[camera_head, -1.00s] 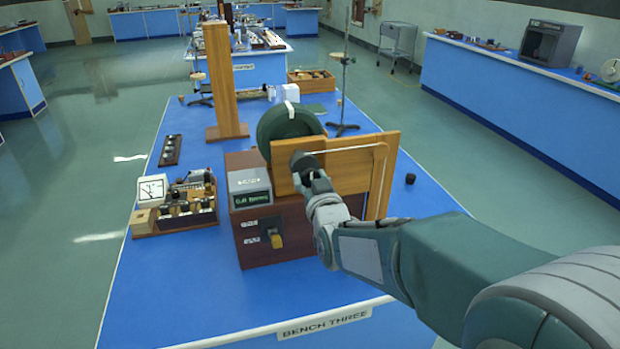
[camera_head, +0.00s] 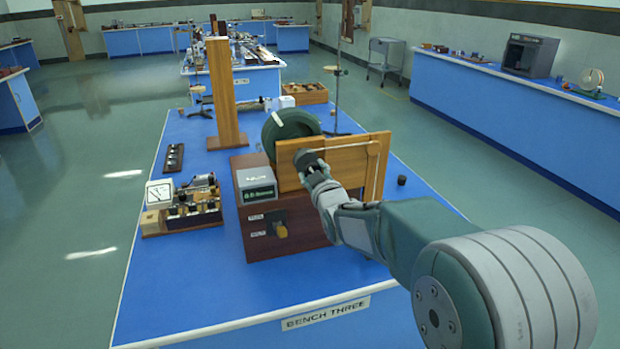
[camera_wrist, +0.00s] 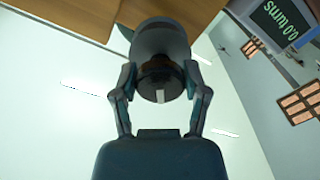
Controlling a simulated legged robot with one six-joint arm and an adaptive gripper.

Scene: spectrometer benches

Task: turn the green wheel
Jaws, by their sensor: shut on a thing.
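The green wheel (camera_head: 288,124) stands upright on a dark wooden box (camera_head: 285,238), with a white mark at its upper left. A light wooden board in front hides its lower right part. My gripper (camera_head: 310,163) reaches in from the right and is at the front of this board. It is shut on a dark round knob, which shows between its fingers in the wrist view (camera_wrist: 160,80). How the knob joins the wheel is hidden. A grey display unit (camera_head: 256,186) sits on the box; in the wrist view its screen (camera_wrist: 281,22) partly shows "00 turns".
A meter and component board (camera_head: 183,212) stands to the left, with a tall wooden post (camera_head: 223,95) behind. A stand (camera_head: 337,90) is behind the wheel. The blue bench top (camera_head: 190,275) is clear at the front left.

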